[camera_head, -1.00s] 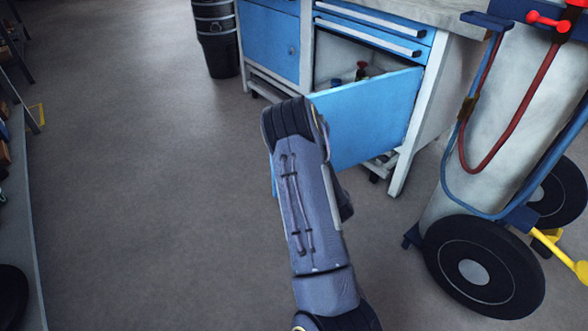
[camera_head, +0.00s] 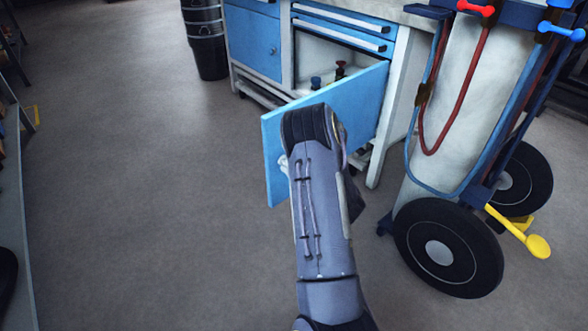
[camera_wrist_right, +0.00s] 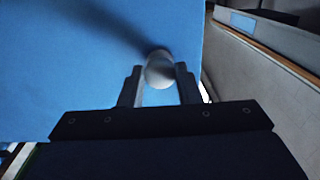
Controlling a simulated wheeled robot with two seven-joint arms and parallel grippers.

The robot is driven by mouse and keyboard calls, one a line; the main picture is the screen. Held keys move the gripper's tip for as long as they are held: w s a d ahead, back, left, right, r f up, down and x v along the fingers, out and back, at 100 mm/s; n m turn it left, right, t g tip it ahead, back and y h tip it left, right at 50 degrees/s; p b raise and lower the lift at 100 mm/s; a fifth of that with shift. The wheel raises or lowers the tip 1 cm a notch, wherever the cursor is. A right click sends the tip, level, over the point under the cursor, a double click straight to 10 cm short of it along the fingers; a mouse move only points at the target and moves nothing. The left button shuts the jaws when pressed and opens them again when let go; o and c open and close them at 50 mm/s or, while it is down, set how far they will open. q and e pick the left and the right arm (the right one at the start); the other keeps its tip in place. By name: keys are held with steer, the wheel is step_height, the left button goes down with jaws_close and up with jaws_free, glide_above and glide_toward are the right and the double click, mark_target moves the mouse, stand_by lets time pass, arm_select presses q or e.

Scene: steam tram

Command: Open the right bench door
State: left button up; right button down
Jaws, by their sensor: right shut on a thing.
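The right bench door (camera_head: 352,110) is a blue panel on the blue and white bench. It stands open, swung out from its right side, with its free edge at the left. My right arm reaches across the front of it and hides part of the panel. In the right wrist view the blue door panel (camera_wrist_right: 80,65) fills the left and middle. My right gripper (camera_wrist_right: 160,82) is shut on a round pale knob (camera_wrist_right: 159,70) on the door, with a finger on each side. My left gripper is in no view.
Small items, one with a red top (camera_head: 341,68), stand inside the open compartment. Drawers (camera_head: 345,32) sit above it. A wheeled cart with a gas cylinder (camera_head: 455,110) and hoses stands at the right. The floor at left is clear.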

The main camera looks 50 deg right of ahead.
steer(key=shift+d+r, duration=0.1)
steer(key=shift+d, duration=0.1)
steer(key=c, duration=1.1)
jaws_free()
steer(key=shift+c, duration=0.2)
steer(key=shift+o, duration=0.4)
steer(key=shift+a, duration=0.1)
steer(key=s+p, duration=0.2)
steer(key=s, duration=0.5)
steer(key=shift+s+a, duration=0.4)
steer(key=shift+a, duration=0.05)
